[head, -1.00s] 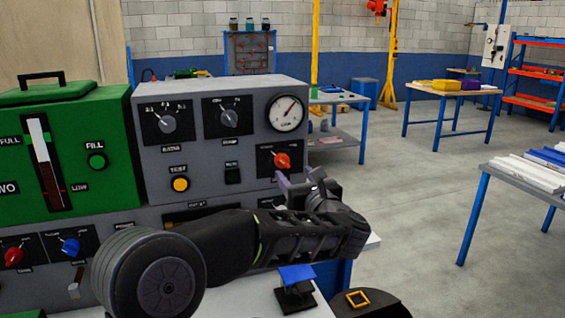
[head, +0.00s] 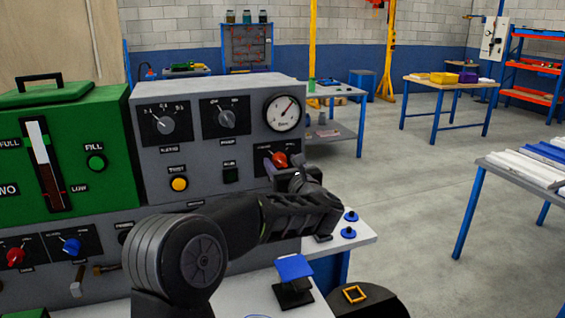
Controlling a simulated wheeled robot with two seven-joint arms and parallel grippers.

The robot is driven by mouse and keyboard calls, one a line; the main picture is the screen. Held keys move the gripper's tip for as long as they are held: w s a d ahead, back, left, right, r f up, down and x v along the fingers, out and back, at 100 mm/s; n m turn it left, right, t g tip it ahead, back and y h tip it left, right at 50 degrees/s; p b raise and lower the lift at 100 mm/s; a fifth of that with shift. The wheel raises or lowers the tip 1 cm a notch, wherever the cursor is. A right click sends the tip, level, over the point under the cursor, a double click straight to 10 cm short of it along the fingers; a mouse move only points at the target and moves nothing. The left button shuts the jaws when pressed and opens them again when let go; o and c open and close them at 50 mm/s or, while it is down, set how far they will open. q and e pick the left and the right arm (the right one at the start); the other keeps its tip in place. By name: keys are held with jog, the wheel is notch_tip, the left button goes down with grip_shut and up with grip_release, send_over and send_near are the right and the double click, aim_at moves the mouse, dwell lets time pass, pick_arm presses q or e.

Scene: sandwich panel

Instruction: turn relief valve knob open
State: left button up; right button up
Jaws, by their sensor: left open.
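The red knob (head: 279,159), which I take to be the relief valve knob, sits on a black plate at the lower right of the grey panel (head: 200,148), below the round gauge (head: 283,113). The plate's labels are too small to read. My left gripper (head: 284,174) is open at the knob, with its fingers just below and in front of it. They cover the knob's lower part, so I cannot tell whether they touch it. My right gripper is not in view.
Two dials (head: 166,125) (head: 226,119), a yellow button (head: 180,184) and a green unit (head: 70,150) are nearby. A blue-topped stand (head: 294,268) and small blue pieces (head: 348,232) sit on the bench (head: 358,243).

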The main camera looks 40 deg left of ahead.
pick_arm(q)
jog(key=shift+c, duration=0.5)
grip_shut()
